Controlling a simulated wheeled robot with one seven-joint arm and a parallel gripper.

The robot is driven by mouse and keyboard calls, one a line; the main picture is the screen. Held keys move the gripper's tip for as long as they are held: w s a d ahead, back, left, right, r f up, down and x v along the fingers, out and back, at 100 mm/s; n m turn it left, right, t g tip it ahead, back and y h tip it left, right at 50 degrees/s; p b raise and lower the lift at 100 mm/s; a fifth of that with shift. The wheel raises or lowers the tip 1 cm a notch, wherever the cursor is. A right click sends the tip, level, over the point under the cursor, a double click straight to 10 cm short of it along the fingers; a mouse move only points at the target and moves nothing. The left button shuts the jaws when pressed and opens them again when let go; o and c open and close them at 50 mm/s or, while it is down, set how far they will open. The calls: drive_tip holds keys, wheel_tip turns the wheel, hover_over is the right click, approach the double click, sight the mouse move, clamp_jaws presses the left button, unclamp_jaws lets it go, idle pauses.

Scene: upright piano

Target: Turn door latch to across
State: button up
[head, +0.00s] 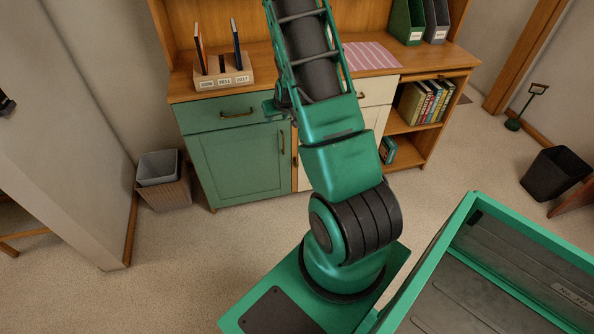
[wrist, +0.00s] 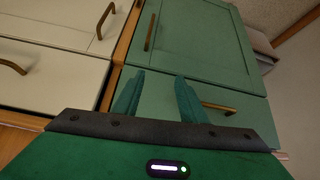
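A green cabinet door (head: 238,163) is shut, with an upright brass handle (head: 282,142) near its right edge. In the wrist view, which looks upside down, the same door (wrist: 205,45) and handle (wrist: 150,32) lie beyond my fingers. I cannot make out a separate latch; the handle is the only fitting I see on this door. My gripper (wrist: 159,76) is open and empty, its two green fingers apart in front of the green drawer (wrist: 155,97). In the head view my arm hides most of the gripper and the cabinet's middle.
The drawer's brass handle (wrist: 218,107) is close to one finger. A cream door (wrist: 85,18) and cream drawer (wrist: 55,75) adjoin the green ones. A bookend block (head: 222,78) stands on the wooden top. A waste bin (head: 158,168) stands left; open carpet lies in front.

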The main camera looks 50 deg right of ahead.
wheel_tip(320, 180, down, 9)
drive_tip(key=w+d+t, duration=0.2)
drive_tip(key=d, duration=0.1)
drive_tip(key=m+t+h, duration=0.1)
drive_tip(key=t+h, duration=0.2)
drive_tip(key=h, duration=0.1)
approach(296, 166)
drive_tip(key=shift+m, duration=0.3)
drive_tip(key=x, duration=0.7)
drive_tip(key=shift+w+d+f, duration=0.15)
drive_tip(key=shift+d+f, duration=0.1)
drive_tip(key=shift+d, duration=0.05)
clamp_jaws()
